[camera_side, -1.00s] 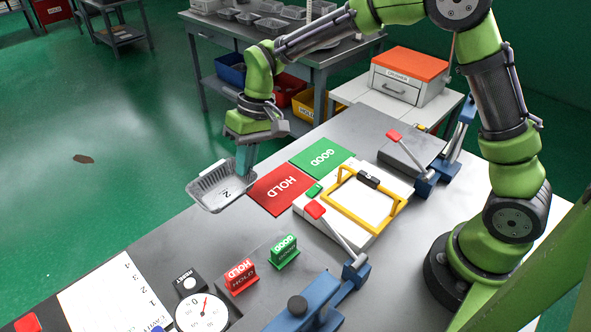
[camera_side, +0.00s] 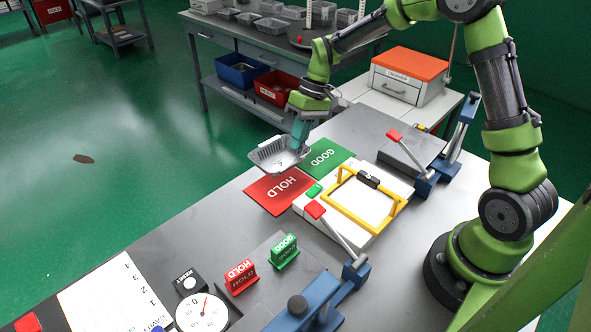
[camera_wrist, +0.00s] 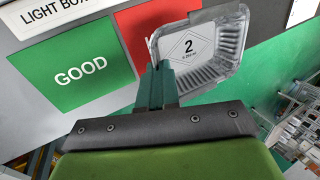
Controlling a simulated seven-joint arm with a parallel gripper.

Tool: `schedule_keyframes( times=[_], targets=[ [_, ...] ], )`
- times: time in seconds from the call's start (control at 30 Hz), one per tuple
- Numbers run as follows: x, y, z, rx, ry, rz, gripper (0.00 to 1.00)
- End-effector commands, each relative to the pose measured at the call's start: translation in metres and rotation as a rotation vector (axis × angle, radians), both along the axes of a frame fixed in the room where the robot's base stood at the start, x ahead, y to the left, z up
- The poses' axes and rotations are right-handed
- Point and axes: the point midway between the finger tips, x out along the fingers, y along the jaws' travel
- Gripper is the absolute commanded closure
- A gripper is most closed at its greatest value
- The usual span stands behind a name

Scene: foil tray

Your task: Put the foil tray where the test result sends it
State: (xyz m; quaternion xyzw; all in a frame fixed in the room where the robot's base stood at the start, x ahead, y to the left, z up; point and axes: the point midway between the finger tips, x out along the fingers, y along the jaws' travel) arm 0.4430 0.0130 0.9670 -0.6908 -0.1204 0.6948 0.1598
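The foil tray (camera_side: 277,156) is silver, with a "2" printed on its base, which the wrist view (camera_wrist: 200,55) shows clearly. My gripper (camera_side: 299,140) is shut on the tray's edge and holds it raised, so that in the side view it overlaps the far part of the red HOLD mat (camera_side: 279,191). The green GOOD mat (camera_side: 325,158) lies to the right of it and is bare. In the wrist view the tray covers part of the red mat (camera_wrist: 140,25) and the GOOD mat (camera_wrist: 75,72) is left of the fingers.
A white box with a yellow frame (camera_side: 363,206) stands beside the mats. Small red HOLD (camera_side: 241,276) and green GOOD (camera_side: 285,251) blocks and a dial gauge (camera_side: 201,314) are nearer. A grey plate with a red-handled clamp (camera_side: 412,152) is at right.

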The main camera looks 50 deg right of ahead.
Motion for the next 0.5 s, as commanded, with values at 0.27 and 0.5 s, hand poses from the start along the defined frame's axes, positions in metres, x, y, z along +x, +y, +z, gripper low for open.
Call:
schedule_keyframes(
  times=[0.27,0.5],
  targets=[
    [-0.001,0.003,-0.011,0.008,-0.014,0.055,1.0],
    [-0.001,0.003,-0.037,0.007,-0.015,0.055,1.0]
  ],
)
